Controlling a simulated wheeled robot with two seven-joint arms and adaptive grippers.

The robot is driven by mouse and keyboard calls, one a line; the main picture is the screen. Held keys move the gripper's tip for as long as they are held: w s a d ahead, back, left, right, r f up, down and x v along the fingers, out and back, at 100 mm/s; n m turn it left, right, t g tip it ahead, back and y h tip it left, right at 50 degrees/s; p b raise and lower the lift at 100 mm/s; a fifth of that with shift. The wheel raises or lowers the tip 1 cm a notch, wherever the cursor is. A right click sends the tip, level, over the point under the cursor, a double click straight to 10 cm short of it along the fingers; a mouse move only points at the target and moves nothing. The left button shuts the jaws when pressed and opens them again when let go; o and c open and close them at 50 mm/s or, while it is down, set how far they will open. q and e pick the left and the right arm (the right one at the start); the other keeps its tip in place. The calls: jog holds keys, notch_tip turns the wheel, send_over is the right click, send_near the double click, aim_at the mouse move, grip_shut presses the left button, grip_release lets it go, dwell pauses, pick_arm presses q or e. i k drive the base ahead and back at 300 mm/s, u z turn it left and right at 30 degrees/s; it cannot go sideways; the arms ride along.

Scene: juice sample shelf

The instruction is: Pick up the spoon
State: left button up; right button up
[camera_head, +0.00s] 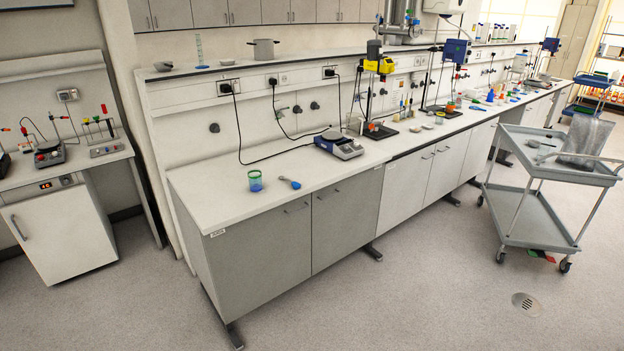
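A small blue spoon-shaped item (295,184), which looks like the spoon, lies on the white bench top near its front edge. Its wider end points to the right and its thin end to the left. A small cup (255,183) with a green rim and blue lower part stands upright just left of it, apart from it. Neither of my grippers shows in the head view.
The white bench top (215,188) is clear around the spoon and cup. A hotplate (338,147) with a cable stands farther right, then stands and labware. A grey cart (530,200) stands at right. Open floor (400,300) lies in front.

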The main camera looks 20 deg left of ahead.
aim_at(289, 181)
jog(key=z, duration=0.25)
jog(key=i, duration=1.7)
jog(key=u, duration=0.45)
jog(key=i, duration=0.85)
jog(key=u, duration=1.45)
jog(key=i, duration=0.7)
jog(key=u, duration=0.7)
